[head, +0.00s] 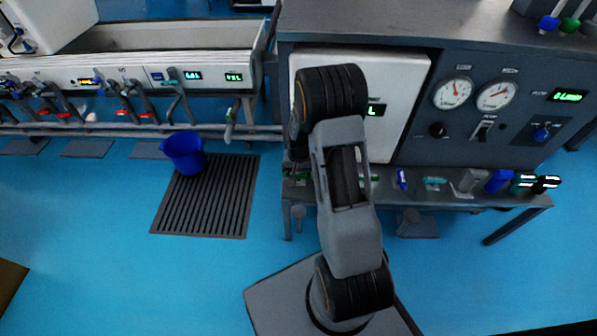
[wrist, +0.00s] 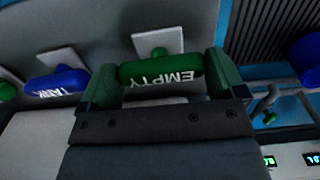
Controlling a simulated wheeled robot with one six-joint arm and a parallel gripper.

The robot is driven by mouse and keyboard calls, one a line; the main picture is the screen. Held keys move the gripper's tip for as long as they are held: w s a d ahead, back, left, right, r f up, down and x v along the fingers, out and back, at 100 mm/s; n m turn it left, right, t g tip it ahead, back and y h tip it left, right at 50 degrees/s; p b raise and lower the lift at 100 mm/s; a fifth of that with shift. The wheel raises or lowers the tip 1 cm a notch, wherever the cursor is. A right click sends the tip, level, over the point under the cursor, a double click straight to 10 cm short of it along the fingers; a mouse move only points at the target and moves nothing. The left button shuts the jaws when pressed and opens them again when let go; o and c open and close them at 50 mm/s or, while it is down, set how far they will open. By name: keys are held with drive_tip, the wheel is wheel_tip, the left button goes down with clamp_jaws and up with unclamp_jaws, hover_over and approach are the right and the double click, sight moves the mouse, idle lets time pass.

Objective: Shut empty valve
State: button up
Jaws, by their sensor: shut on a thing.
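The empty valve has a green rounded handle (wrist: 150,72) with white letters reading EMPTY, upside down in the wrist view. A stem joins it to a pale square plate (wrist: 158,41) behind. My gripper (wrist: 162,78) has one green finger at each end of the handle and is shut on it. The handle lies crosswise, lengthwise between the fingers. In the head view my arm covers the gripper and most of the valve.
A blue handle reading TANK (wrist: 57,84) lies beside the empty valve. A grey bench panel (head: 470,125) carries two gauges. A blue bucket (head: 184,152) stands on a dark slatted mat (head: 205,210) to the left. The blue floor (head: 100,240) is mostly clear.

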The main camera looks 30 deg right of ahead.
sight(299, 173)
idle(0.5)
drive_tip(key=o, duration=0.6)
drive_tip(key=shift+o, duration=0.2)
drive_tip(key=shift+r, duration=0.1)
wheel_tip(299, 173, up, 14)
drive_tip(key=p, duration=0.5)
drive_tip(key=shift+f, duration=0.2)
